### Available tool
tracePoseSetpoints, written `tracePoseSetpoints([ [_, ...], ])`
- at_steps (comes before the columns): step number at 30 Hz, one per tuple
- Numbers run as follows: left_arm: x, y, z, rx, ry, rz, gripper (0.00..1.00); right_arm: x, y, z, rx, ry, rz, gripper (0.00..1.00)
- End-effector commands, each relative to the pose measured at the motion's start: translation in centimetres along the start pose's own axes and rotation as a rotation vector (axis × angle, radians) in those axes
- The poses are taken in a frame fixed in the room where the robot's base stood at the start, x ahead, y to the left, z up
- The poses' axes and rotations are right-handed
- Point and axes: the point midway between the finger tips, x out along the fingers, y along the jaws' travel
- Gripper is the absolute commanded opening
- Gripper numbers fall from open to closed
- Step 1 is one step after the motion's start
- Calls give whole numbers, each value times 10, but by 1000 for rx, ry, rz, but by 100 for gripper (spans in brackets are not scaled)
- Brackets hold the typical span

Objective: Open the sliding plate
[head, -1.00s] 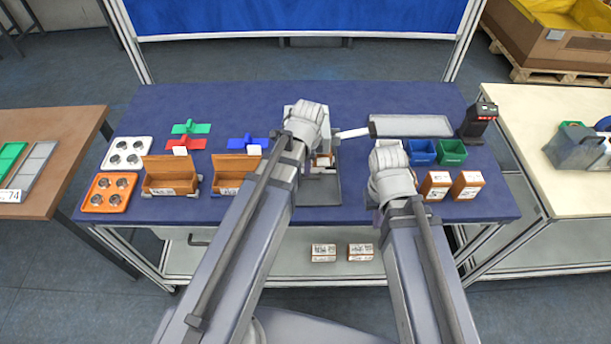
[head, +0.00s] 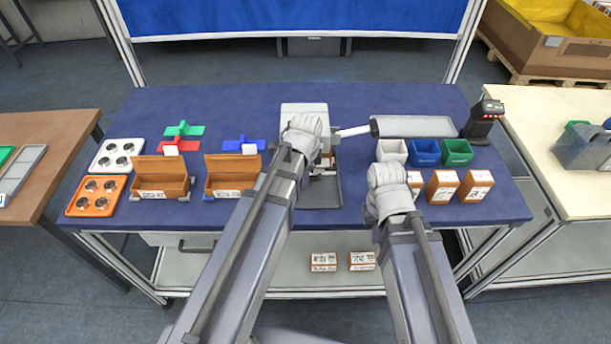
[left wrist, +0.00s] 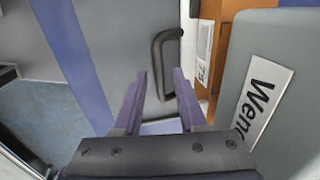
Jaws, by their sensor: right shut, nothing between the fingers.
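In the left wrist view my left gripper (left wrist: 160,74) is open, with nothing between its fingers. A black curved handle (left wrist: 157,65) on a grey flat panel (left wrist: 115,45) lies just ahead of its tips; I cannot tell whether they touch. In the head view my left gripper (head: 303,135) is over the grey device (head: 303,107) at the table's middle, its fingers hidden by my wrist. The device's dark base plate (head: 325,190) lies in front of it. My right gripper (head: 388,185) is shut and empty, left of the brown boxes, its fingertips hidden.
White, blue and green bins (head: 425,152) stand behind brown labelled boxes (head: 442,186) on the right. Open brown boxes (head: 160,178) and part trays (head: 97,196) are on the left. The blue table's (head: 230,100) back strip is clear.

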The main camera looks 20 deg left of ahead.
Motion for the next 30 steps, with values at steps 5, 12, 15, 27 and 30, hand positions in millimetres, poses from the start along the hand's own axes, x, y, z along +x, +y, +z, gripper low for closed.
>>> tracePoseSetpoints([
  [5,0,0,0,0,0,0,19,0,0,0,0,0,0,0],
  [12,0,0,0,0,0,0,0,0,0,0,0,0,0,0],
  [15,0,0,0,0,0,0,0,0,0,0,0,0,0,0],
  [27,0,0,0,0,0,0,0,0,0,0,0,0,0,0],
  [30,0,0,0,0,0,0,0,0,0,0,0,0,0,0],
])
